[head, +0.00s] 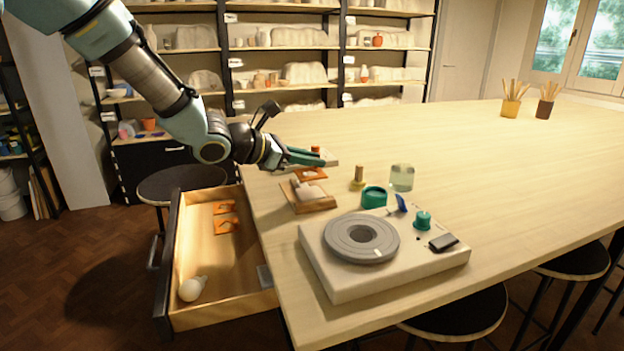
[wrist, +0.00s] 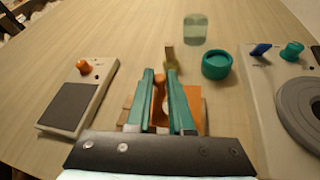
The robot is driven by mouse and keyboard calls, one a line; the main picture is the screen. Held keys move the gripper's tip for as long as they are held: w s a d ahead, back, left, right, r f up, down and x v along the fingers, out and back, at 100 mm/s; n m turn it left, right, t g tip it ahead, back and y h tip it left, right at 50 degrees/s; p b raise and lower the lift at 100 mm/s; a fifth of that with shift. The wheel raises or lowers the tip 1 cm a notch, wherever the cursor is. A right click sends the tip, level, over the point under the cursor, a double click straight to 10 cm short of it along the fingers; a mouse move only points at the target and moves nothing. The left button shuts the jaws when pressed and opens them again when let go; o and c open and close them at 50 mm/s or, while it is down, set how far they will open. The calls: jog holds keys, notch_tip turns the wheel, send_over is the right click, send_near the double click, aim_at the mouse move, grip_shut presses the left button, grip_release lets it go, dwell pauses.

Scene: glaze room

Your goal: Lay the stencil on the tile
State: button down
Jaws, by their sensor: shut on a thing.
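My gripper (head: 305,157) is shut on an orange stencil (head: 311,174) and holds it near the table's left edge. In the wrist view the fingers (wrist: 160,76) close around the stencil's upright orange grip, and its flat orange sheet (wrist: 191,100) shows beside the right finger. In the head view a pale tile (head: 307,191) lies on a wooden board (head: 318,206), just in front of the held stencil. The stencil appears raised above the table, apart from the tile. In the wrist view my gripper hides most of the board and tile.
A wheel device (head: 315,262) stands in front, a teal ring (head: 374,197), wooden-handled tool (head: 358,179) and glass jar (head: 402,178) to the right. A scale (wrist: 72,106) lies left in the wrist view. The open drawer (head: 223,302) holds two orange stencils (head: 226,225) and a white bulb-shaped thing (head: 191,290).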

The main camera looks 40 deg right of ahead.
aim_at(311, 189)
jog(key=shift+f, duration=2.1)
jog(key=shift+f, duration=0.2)
jog(key=c, duration=0.8)
grip_release()
jog(key=shift+r, duration=0.1)
jog(key=shift+r+p, duration=0.25)
jog(key=shift+p, duration=0.05)
jog(key=b+v, duration=0.1)
jog(key=v, duration=1.1)
jog(key=shift+f, duration=0.2)
